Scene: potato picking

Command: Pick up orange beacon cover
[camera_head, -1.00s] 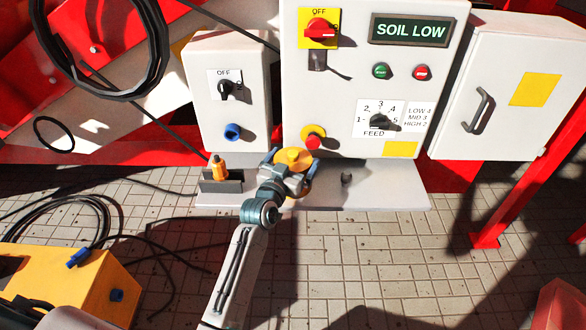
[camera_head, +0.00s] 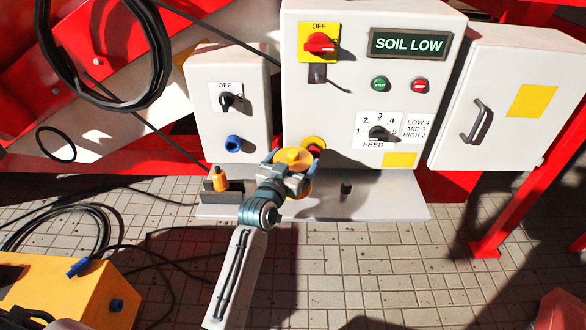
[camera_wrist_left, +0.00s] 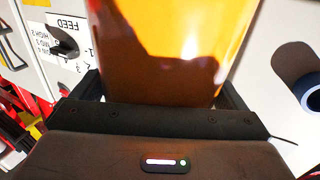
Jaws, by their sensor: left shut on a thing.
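The orange beacon cover (camera_head: 293,158) is held in my left gripper (camera_head: 288,172), in front of the lower part of the large control box. In the left wrist view the cover (camera_wrist_left: 175,50) is a glossy, see-through orange body that fills the space between the two dark fingers (camera_wrist_left: 165,100). My left gripper is shut on it. The gripper hides part of the cover in the head view, and its lower end cannot be seen clearly. My right gripper is not in view.
A grey shelf (camera_head: 395,200) lies below the boxes, with a small dark stub (camera_head: 346,189) on it. An orange-topped item (camera_head: 219,179) stands at a dark bracket to the left. A yellow stop-button plate (camera_head: 314,143) is close behind the gripper. Cables lie on the floor.

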